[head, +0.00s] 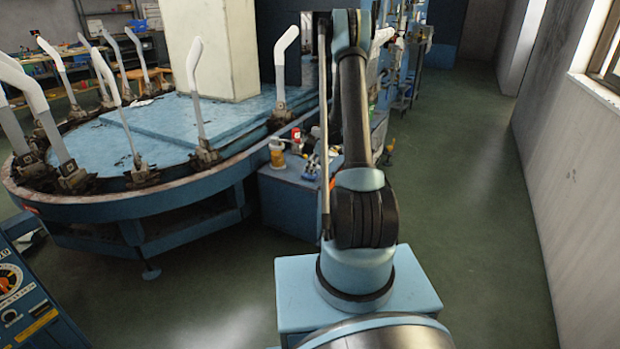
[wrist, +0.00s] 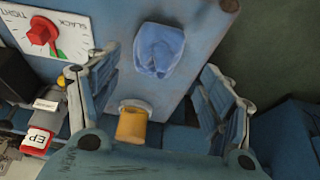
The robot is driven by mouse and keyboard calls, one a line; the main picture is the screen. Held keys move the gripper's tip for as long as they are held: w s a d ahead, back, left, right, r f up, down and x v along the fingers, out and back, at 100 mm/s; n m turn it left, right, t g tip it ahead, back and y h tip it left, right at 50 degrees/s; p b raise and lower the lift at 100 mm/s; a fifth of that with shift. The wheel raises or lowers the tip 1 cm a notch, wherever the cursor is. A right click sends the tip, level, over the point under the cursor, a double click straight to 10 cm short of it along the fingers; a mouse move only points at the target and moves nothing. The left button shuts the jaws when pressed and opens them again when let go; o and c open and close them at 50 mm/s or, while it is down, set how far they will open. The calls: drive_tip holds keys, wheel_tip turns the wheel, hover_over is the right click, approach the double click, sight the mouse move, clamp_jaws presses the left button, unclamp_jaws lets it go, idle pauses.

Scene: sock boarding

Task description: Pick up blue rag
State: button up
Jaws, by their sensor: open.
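The blue rag (wrist: 160,48) lies crumpled on a flat blue surface, at the top middle of the wrist view. My gripper (wrist: 162,72) is open and empty. Its two blue fingers stand wide apart to the left and right of the rag in the picture, with no visible contact. In the head view I cannot make out the rag, and my gripper is hidden by my arm.
A yellow jar (wrist: 132,124) with a pale lid stands near the rag, between my fingers in the picture. A red-and-white container (wrist: 38,140) and a dial with a red knob (wrist: 42,32) are at left. The sock-boarding table (head: 190,120) carries several white forms. Green floor (head: 460,180) is clear at right.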

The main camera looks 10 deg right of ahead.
drive_tip(key=shift+x, duration=2.5)
drive_tip(key=shift+w+d, duration=0.1)
drive_tip(key=shift+w, duration=0.05)
drive_tip(key=c, duration=1.2)
drive_tip(key=shift+c, duration=0.2)
drive_tip(key=shift+r, duration=0.15)
wheel_tip(320, 180, up, 10)
drive_tip(key=shift+f, duration=0.1)
